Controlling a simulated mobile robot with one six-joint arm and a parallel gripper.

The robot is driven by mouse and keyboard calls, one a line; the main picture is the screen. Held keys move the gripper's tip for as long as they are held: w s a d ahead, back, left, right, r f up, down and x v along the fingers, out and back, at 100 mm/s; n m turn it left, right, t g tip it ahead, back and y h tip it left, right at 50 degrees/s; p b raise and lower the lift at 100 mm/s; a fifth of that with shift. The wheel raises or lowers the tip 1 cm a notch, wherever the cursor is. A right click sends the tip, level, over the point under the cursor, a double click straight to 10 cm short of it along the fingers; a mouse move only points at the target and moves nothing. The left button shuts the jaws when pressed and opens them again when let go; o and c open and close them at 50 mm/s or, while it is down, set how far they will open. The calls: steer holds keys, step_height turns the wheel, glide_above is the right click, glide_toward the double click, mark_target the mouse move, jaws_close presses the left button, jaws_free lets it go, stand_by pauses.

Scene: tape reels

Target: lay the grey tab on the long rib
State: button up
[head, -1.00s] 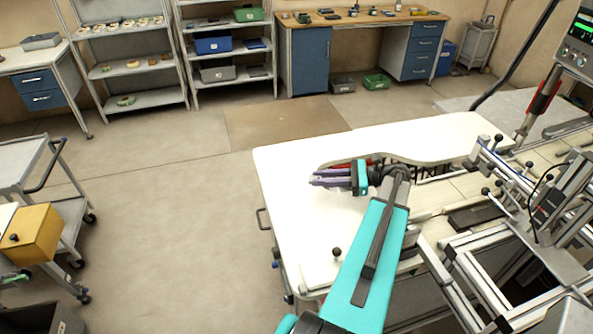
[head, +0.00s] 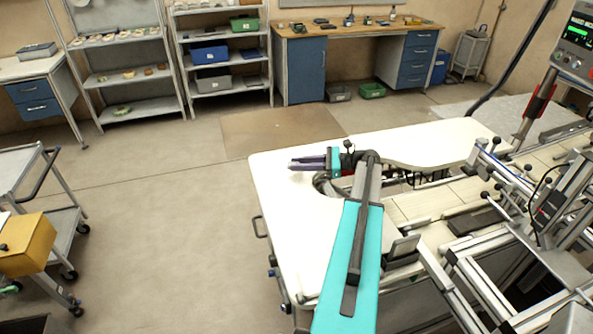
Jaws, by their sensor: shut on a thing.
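My gripper (head: 293,164) reaches left over the far left part of the white worktable (head: 285,230), its dark purplish fingers close together. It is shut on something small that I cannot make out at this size. I cannot tell whether it touches the table. My teal arm covers the middle of the table. I cannot pick out the grey tab or the long rib for certain.
A metal frame machine (head: 500,255) with rails and black knobs fills the right side. A screen console (head: 574,50) stands at the upper right. A trolley with a yellow box (head: 27,245) is at left. The table's left part is mostly bare, and the floor left of it is clear.

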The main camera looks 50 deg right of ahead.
mark_target(297, 172)
steer(key=shift+w+d, duration=0.2)
steer(key=shift+w, duration=0.35)
steer(key=shift+w+d+f, duration=0.15)
steer(key=shift+w, duration=0.3)
steer(key=shift+w+f+b, duration=0.2)
steer(key=shift+f+b, duration=0.1)
steer(key=shift+b, duration=0.15)
steer(key=shift+f+b, duration=1)
steer(key=shift+f, duration=0.45)
steer(key=shift+f, duration=0.1)
steer(key=o, duration=1)
